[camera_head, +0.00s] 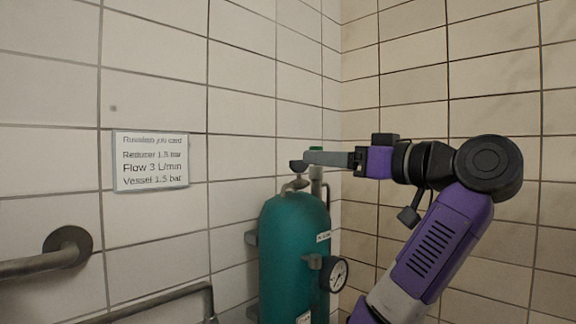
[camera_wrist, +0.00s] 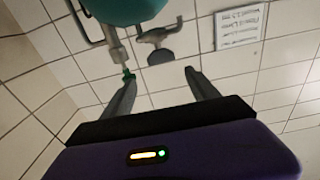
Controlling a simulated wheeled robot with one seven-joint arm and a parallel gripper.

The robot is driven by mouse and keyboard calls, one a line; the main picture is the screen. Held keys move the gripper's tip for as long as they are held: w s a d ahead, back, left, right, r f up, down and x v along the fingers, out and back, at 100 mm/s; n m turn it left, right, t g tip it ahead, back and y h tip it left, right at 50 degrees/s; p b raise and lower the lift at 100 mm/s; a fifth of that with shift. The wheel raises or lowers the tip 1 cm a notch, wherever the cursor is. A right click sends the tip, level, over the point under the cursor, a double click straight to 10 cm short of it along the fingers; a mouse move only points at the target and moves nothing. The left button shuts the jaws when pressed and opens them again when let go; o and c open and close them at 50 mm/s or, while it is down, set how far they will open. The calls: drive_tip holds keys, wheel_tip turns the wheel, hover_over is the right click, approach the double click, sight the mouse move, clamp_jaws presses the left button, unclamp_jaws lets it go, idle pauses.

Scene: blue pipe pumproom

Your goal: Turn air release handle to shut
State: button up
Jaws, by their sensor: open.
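A teal vessel (camera_head: 292,245) stands by the wall corner. A dark, T-shaped handle (camera_head: 299,166) sits on a short neck at its top; the handle also shows in the wrist view (camera_wrist: 158,37). A slim upright pipe with a green top (camera_head: 316,150) stands beside it, and the green part shows by the left finger in the wrist view (camera_wrist: 127,74). No label tells which is the air release handle. My gripper (camera_head: 308,158) is open at the vessel top; in the wrist view its spread fingers (camera_wrist: 159,75) have nothing between them, and the T-handle lies beyond the tips.
A round gauge (camera_head: 338,274) is on the vessel's right side. A job card (camera_head: 151,161) hangs on the left tiled wall, reading Flow 3 L/min and Vessel 1.5 bar. A grey rail (camera_head: 45,262) runs at the lower left. The wall above the vessel is clear.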

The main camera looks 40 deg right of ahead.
sight(301, 164)
drive_tip(key=shift+g, duration=0.3)
drive_tip(key=shift+w+a+f+b, duration=0.1)
drive_tip(key=shift+w+f+b, duration=0.05)
drive_tip(key=shift+w, duration=0.5)
drive_tip(key=shift+w+a+f+b, duration=0.15)
drive_tip(key=shift+w, duration=0.5)
drive_tip(key=shift+w+a+f+b, duration=0.1)
drive_tip(key=shift+w+f+b, duration=0.05)
drive_tip(key=shift+w, duration=0.5)
drive_tip(key=shift+w+f, duration=0.15)
drive_tip(key=shift+w, duration=1.8)
drive_tip(key=shift+c, duration=0.4)
drive_tip(key=c, duration=1.3)
